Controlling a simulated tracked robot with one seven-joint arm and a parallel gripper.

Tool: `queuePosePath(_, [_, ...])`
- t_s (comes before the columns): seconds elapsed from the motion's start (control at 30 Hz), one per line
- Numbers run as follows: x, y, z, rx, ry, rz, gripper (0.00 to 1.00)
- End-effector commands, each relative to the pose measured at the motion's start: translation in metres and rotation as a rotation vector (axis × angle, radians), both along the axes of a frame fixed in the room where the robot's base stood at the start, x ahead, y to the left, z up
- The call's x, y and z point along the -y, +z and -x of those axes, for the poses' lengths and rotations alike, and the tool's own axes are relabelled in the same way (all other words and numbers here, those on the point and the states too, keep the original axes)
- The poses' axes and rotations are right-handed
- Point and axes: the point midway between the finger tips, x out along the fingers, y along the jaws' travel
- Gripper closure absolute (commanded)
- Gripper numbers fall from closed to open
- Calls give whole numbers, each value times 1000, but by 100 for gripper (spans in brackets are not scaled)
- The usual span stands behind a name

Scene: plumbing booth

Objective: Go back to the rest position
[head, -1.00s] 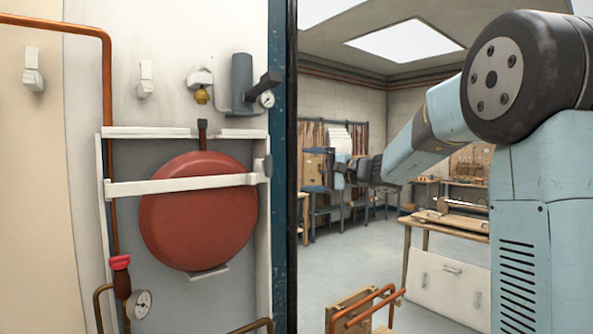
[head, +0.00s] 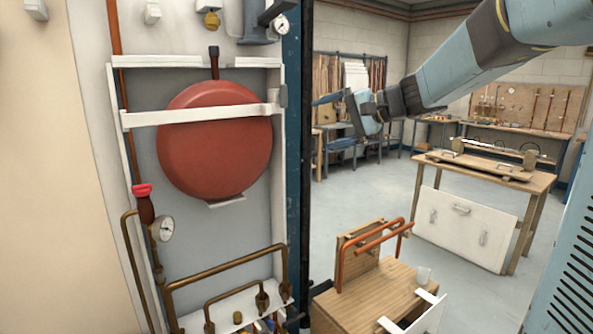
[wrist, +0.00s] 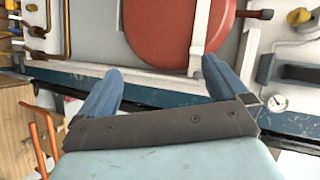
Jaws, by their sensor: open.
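My gripper (wrist: 160,95) shows in the wrist view with its two blue fingers spread wide and nothing between them. In the head view my gripper (head: 335,108) is at the end of my raised arm, just right of the dark blue booth edge. The red round vessel (head: 214,140) sits in the white-framed recess behind a white strap, left of my gripper. It also shows in the wrist view (wrist: 180,30), beyond the fingers and apart from them.
A pressure gauge with a red-capped valve (head: 143,192) and brass pipes (head: 225,263) are low in the booth. A wooden stand with a copper pipe (head: 365,250) is at front centre. A workbench (head: 490,170) stands at right. Grey floor between is clear.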

Motion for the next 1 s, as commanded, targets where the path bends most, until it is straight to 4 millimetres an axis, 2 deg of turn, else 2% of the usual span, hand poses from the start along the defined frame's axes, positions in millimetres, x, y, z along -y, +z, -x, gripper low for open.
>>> queuePosePath(0.03, [-1,-7,22,-3,15,68,0])
queuePosePath(0.1, [1,-21,48,-15,31,166,0])
queuePosePath(0.27, [16,-52,107,-30,58,392,0])
queuePosePath(0.4, [37,-78,154,-31,69,587,0])
queuePosePath(0.6, [77,-110,214,-8,69,862,0])
queuePosePath(0.8, [117,-133,255,30,56,1087,0])
queuePosePath(1.0, [137,-141,272,56,44,1199,0])
